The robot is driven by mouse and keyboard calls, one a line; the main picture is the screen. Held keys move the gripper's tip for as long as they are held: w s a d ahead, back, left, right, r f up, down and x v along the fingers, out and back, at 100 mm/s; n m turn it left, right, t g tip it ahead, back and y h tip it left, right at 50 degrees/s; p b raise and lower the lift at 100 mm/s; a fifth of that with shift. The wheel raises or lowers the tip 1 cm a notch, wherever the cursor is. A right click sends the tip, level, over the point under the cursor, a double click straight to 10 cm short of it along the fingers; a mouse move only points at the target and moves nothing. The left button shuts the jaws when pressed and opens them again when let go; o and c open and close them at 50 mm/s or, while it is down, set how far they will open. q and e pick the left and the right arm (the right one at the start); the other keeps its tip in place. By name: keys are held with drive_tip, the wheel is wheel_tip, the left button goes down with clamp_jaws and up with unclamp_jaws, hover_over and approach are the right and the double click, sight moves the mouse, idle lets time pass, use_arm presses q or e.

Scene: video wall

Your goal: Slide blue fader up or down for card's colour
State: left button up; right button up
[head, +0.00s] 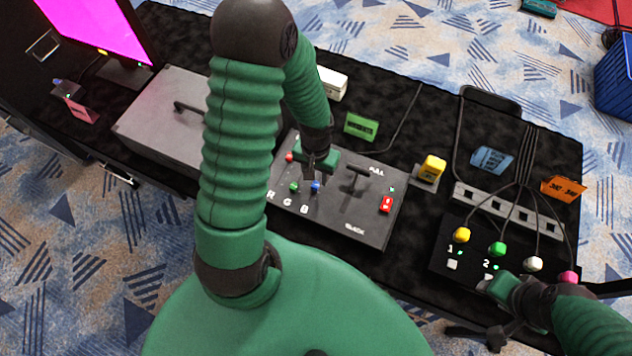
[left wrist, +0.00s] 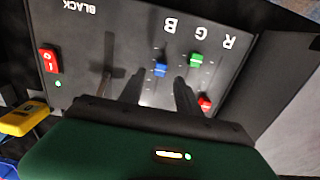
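The blue fader (head: 315,186) stands on the dark panel (head: 340,224), near the letter B; it also shows in the left wrist view (left wrist: 160,70). My left gripper (head: 319,168) is over the panel just beyond the blue fader. In the left wrist view its two fingers are apart, and the blue fader shows in the gap; contact cannot be told. A green card (head: 361,127) stands behind the panel; its lettering is too small to read. My right gripper (head: 503,292) is at the lower right by the numbered button box; its fingers are unclear.
The green fader (left wrist: 196,60) and red fader (left wrist: 205,103) are beside the blue one. A T-shaped lever (head: 354,180) and red switch (head: 386,204) are on the panel's right. A magenta screen (head: 100,22) stands far left. Cabled coloured plugs (head: 497,249) are at right.

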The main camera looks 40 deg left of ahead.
sight(315, 184)
use_arm(q)
drive_tip(key=f, duration=0.4)
drive_tip(key=shift+s+d+f, duration=0.1)
drive_tip(key=shift+s+d, duration=0.05)
drive_tip(key=shift+d, duration=0.25)
drive_tip(key=shift+a+f, duration=0.15)
drive_tip(key=shift+f, duration=0.05)
drive_tip(key=shift+a+f, duration=0.15)
drive_tip(key=shift+a, duration=0.35)
drive_tip(key=shift+c, duration=0.3)
drive_tip(key=shift+d, duration=0.15)
drive_tip(key=c, duration=0.5)
drive_tip(key=shift+d, duration=0.2)
clamp_jaws()
use_arm(e)
drive_tip(key=shift+s+d+f, duration=0.1)
drive_tip(key=shift+d+f, duration=0.15)
drive_tip(key=shift+f, duration=0.1)
use_arm(q)
drive_tip(key=shift+a, duration=0.15)
use_arm(e)
drive_tip(key=shift+a, duration=0.1)
